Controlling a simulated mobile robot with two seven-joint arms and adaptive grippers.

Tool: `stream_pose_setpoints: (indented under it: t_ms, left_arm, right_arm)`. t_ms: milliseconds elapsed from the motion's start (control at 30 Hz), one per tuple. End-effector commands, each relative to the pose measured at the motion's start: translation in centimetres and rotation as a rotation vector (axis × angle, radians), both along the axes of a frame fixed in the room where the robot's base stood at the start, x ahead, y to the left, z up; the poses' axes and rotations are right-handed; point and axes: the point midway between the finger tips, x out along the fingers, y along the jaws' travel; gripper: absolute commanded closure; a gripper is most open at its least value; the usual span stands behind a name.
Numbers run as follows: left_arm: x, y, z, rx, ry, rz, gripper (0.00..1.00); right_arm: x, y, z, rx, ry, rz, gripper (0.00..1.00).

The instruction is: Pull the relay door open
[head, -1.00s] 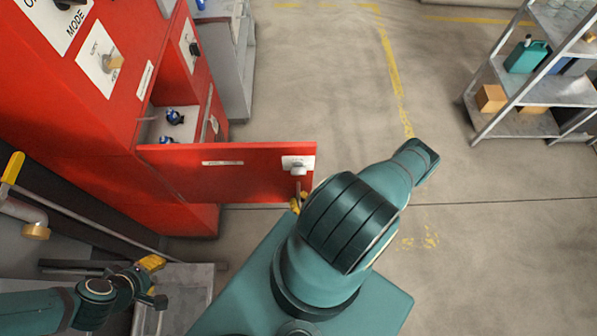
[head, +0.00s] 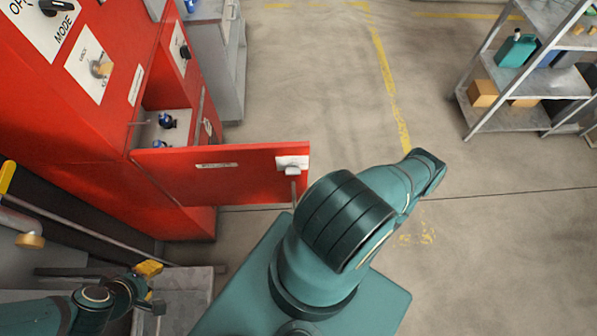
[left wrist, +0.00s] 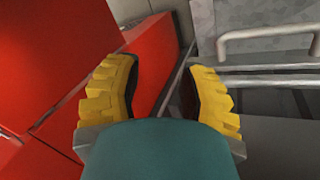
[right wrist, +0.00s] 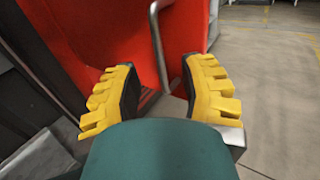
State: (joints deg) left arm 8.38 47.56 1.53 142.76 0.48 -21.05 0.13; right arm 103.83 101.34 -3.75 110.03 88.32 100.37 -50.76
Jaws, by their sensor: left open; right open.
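The red relay door (head: 230,172) stands swung out from the red cabinet (head: 70,110), with the compartment behind it showing. The head view hides that gripper behind my right arm. My left gripper (head: 150,272) is open and empty at lower left, away from the door; it also shows in the left wrist view (left wrist: 160,95).
Blue-topped parts (head: 166,121) sit inside the open compartment. Grey pipework with a yellow lever (head: 7,176) is at the left edge. A metal shelf (head: 530,85) stands at the far right. The floor right of the door is clear.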

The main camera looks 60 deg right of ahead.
Motion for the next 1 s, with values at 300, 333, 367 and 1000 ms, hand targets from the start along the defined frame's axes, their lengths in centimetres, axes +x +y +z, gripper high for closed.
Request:
stream_pose_setpoints:
  t_ms: [300,333,367,1000]
  left_arm:
    - [0.0,0.0,0.0,0.0,0.0,0.0,0.6]
    - [0.0,0.0,0.0,0.0,0.0,0.0,0.6]
    - [0.0,0.0,0.0,0.0,0.0,0.0,0.6]
    - [0.0,0.0,0.0,0.0,0.0,0.0,0.6]
  right_arm:
    - [-4.3,1.4,0.0,0.0,0.001,-0.002,0.59]
    - [-4.5,1.4,0.0,0.0,0.0,-0.001,0.59]
    - [-4.6,1.5,0.0,0.0,0.0,-0.001,0.59]
    - [-4.8,1.5,0.0,0.0,-0.001,0.0,0.59]
